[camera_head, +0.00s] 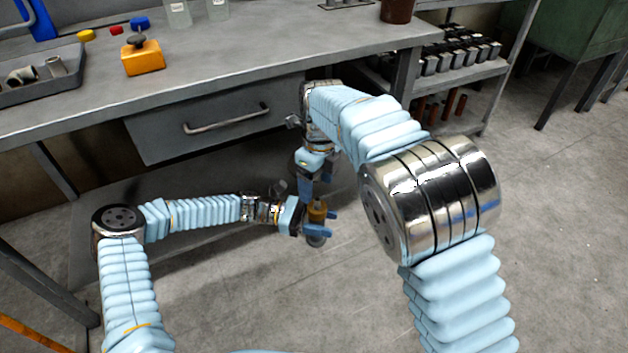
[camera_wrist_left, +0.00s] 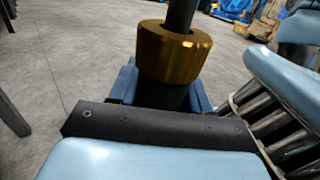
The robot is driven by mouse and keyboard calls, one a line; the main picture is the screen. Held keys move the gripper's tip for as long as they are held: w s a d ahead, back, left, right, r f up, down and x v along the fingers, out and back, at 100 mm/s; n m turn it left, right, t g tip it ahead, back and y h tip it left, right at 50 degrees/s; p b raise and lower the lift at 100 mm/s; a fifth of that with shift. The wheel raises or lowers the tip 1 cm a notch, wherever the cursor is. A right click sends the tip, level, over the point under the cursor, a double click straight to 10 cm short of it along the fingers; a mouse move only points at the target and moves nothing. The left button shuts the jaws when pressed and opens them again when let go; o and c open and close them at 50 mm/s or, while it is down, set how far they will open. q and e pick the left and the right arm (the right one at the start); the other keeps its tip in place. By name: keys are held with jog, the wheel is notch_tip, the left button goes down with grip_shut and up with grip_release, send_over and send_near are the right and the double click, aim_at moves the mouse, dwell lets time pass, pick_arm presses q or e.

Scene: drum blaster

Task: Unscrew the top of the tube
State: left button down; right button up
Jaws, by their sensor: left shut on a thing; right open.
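The tube (camera_head: 316,240) is upright in the head view, in front of the bench and above the floor. Its top is a brass-coloured collar (camera_head: 317,212). In the left wrist view this collar (camera_wrist_left: 175,52) has a dark rod (camera_wrist_left: 182,15) rising from it and a dark body below. My left gripper (camera_head: 322,222) is shut on the tube, its blue fingers either side of it below the collar. My right gripper (camera_head: 307,190) points down just above the tube and is open. Its fingertips are partly hidden, so I cannot tell whether they touch the top.
The grey workbench (camera_head: 240,70) with a drawer (camera_head: 215,120) stands behind my grippers. On it are an orange box (camera_head: 142,58), a grey tray (camera_head: 45,85) and small coloured caps. A shelf (camera_head: 460,75) stands at the right. The floor (camera_head: 560,220) at right is clear.

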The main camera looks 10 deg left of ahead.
aim_at(314, 208)
jog(key=shift+s+a+r, duration=0.15)
jog(key=shift+a, duration=0.05)
jog(key=shift+f+m, duration=0.25)
jog(key=shift+m, duration=0.05)
notch_tip(314, 208, down, 7)
jog(key=shift+f, duration=0.15)
jog(key=shift+c, duration=0.4)
